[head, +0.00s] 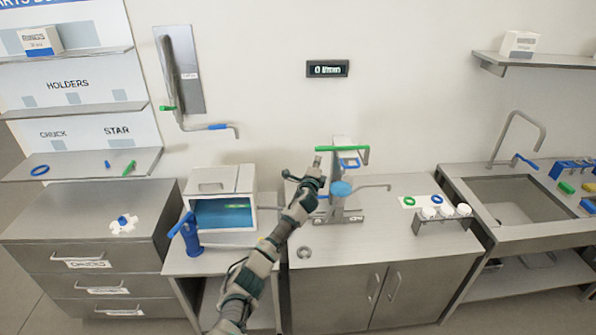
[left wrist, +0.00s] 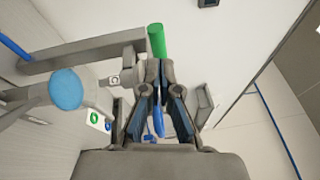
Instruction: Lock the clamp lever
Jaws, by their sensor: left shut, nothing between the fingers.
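The filling machine (head: 338,205) stands on the middle counter against the wall. It has a green-handled lever (head: 342,149) across its top, a blue part (head: 348,163) below that and a round blue cap (head: 340,188). I cannot tell which part is the clamp lever. My left gripper (head: 317,162) is at the machine's upper left, shut and empty. In the left wrist view a green handle (left wrist: 157,40) shows just beyond the shut fingertips (left wrist: 152,68), apart from or touching them I cannot tell. The blue cap (left wrist: 66,88) shows at left there. My right gripper is not in view.
A white box-shaped machine (head: 220,182) and a blue hand tool (head: 187,235) stand left of my arm. A rack with white jars (head: 445,212) and a sink (head: 510,200) are at right. A metal ring (head: 304,252) lies on the counter, whose front right is clear.

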